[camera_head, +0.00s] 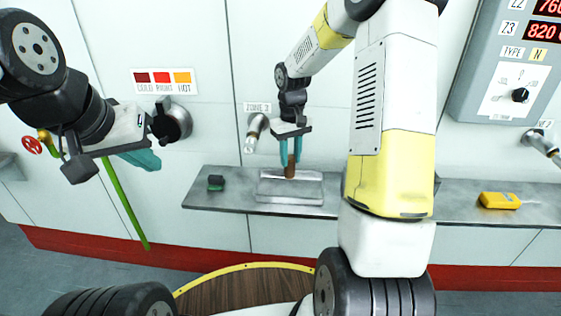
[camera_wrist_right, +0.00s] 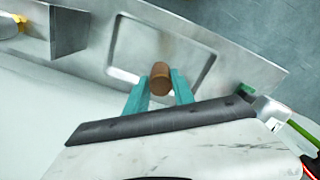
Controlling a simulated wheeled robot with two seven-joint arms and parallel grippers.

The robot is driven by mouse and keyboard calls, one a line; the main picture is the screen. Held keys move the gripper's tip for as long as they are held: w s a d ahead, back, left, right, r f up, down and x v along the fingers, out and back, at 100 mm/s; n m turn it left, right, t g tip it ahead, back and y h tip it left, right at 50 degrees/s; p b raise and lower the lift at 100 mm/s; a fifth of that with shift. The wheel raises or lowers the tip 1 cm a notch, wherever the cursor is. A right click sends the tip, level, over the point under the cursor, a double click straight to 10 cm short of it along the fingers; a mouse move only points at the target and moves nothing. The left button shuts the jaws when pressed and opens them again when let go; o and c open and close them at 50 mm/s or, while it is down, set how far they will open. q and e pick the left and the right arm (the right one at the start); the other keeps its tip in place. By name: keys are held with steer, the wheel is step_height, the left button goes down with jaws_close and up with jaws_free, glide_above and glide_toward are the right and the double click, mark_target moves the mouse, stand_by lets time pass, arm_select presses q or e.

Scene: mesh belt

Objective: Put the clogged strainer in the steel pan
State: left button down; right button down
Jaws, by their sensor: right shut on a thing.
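The brown cylindrical piece, which I take for the clogged strainer (camera_head: 291,170), is upright between the teal fingers of my right gripper (camera_head: 290,158). In the right wrist view the strainer (camera_wrist_right: 160,80) shows with a finger on each side, and the right gripper (camera_wrist_right: 159,92) is shut on it. The steel pan (camera_head: 300,195) lies on the metal shelf below it. The strainer's lower end is over the pan; I cannot tell if it touches the bottom. My left gripper (camera_head: 140,158) is at the left, away from the shelf, its fingers seen side-on.
The metal shelf (camera_head: 235,200) also carries a small dark green-topped item (camera_head: 215,183) left of the pan and a yellow meter (camera_head: 497,200) at the right. A wall nozzle (camera_head: 255,130) is behind my right gripper. A green rod (camera_head: 125,205) slants below my left gripper.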

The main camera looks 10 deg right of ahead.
mark_target(291, 170)
steer(key=shift+f, duration=2.6)
steer(key=shift+f, duration=0.1)
steer(key=c, duration=1.1)
jaws_free()
steer(key=shift+o, duration=0.2)
